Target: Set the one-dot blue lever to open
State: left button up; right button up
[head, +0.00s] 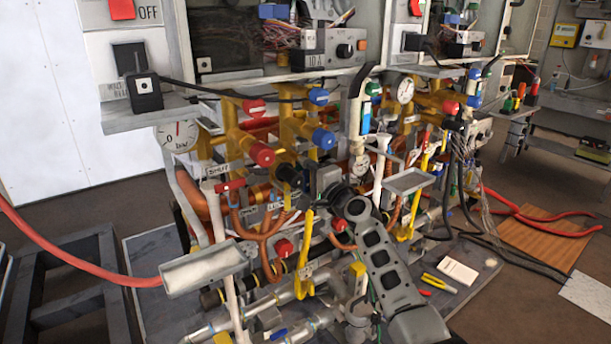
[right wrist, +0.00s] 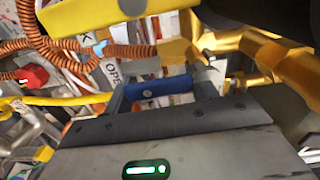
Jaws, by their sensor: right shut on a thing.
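A blue lever (right wrist: 158,88) lies between the fingers of my right gripper (right wrist: 162,86) in the right wrist view. The gripper is shut on it. A white label (right wrist: 113,72) with the letters "OPE" stands just left of the lever; the rest of its word is hidden. I cannot make out dots on the lever. In the head view my right arm reaches up from the lower right, and the right gripper (head: 326,183) is in among the pipes at the middle. The lever cannot be made out there. My left gripper is not in view.
Orange corrugated hoses (right wrist: 70,50), a red knob (right wrist: 33,76) and yellow pipes (right wrist: 285,70) crowd the gripper. A yellow lever (head: 305,245) hangs left of my right arm in the head view. A grey tray (head: 408,181) juts out to its right.

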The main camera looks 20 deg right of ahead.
jog(key=shift+f, duration=0.1)
jog(key=o, duration=1.4)
jog(key=v, duration=1.6)
jog(key=shift+a, duration=0.1)
